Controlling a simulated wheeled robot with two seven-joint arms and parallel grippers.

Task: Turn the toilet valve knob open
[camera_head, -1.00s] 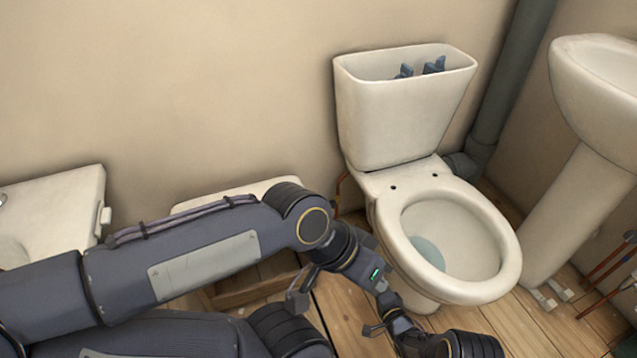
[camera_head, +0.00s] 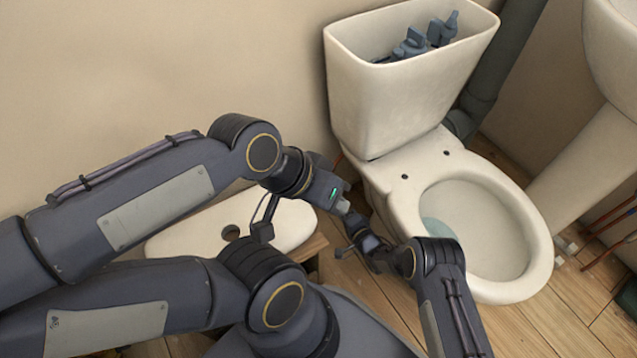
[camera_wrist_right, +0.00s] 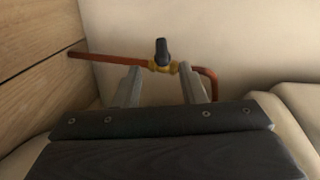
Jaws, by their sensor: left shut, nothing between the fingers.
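The toilet valve shows in the right wrist view, with a black knob (camera_wrist_right: 161,50) on a yellow brass body (camera_wrist_right: 160,67) in a copper pipe. The knob stands upright, across the line of the pipe. My right gripper (camera_wrist_right: 161,85) is open, with its two fingers to the left and right of the valve and nothing between them that I can see held. I cannot tell how far the fingertips are from the valve. In the head view my left gripper (camera_head: 343,207) is shut and empty, left of the toilet (camera_head: 395,185). The valve is hidden there.
The open cistern (camera_head: 395,105) holds blue-grey parts (camera_head: 410,45). The white cistern lid (camera_head: 205,240) lies left of the toilet. A sink pedestal (camera_head: 585,160) stands at right.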

